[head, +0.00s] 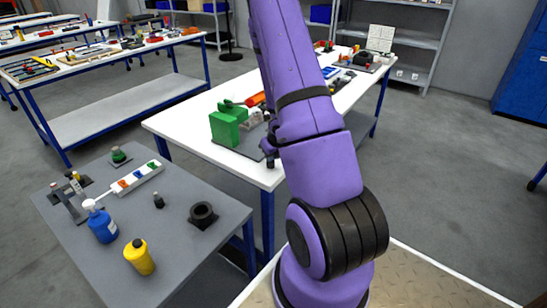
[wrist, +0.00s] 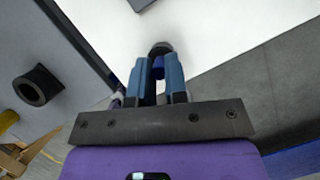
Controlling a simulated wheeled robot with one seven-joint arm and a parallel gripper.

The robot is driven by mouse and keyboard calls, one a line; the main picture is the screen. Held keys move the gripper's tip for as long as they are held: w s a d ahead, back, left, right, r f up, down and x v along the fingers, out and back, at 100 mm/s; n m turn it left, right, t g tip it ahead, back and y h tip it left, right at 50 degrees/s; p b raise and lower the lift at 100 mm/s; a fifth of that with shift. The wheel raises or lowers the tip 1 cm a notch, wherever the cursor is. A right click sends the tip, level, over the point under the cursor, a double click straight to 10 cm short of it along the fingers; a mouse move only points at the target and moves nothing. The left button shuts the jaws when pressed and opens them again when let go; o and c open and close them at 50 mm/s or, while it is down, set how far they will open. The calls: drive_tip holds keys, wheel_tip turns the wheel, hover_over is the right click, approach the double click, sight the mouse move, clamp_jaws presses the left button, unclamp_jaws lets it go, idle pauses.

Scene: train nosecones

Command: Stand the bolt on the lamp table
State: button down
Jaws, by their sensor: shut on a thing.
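My gripper (wrist: 158,72) shows in the wrist view with its two blue fingers closed around a small bolt (wrist: 160,48). The bolt has a dark, rounded end beyond the fingertips and a blue part between them. In the head view my arm hides most of the gripper; a small dark piece (head: 270,160) shows beside the arm at the white table's near corner. The white table (head: 185,124) fills the background behind the fingers in the wrist view. I cannot tell whether the bolt touches it. No table is clearly recognisable as the lamp table.
A green box (head: 226,128) stands on a dark mat on the white table. The grey table (head: 182,255) at left holds a black ring (head: 203,214), a blue bottle (head: 102,226), a yellow bottle (head: 139,257) and a white strip with coloured parts (head: 138,180). Floor is clear at right.

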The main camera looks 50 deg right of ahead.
drive_tip(key=shift+f, duration=0.3)
drive_tip(key=c, duration=1.1)
unclamp_jaws()
drive_tip(key=shift+f, duration=0.1)
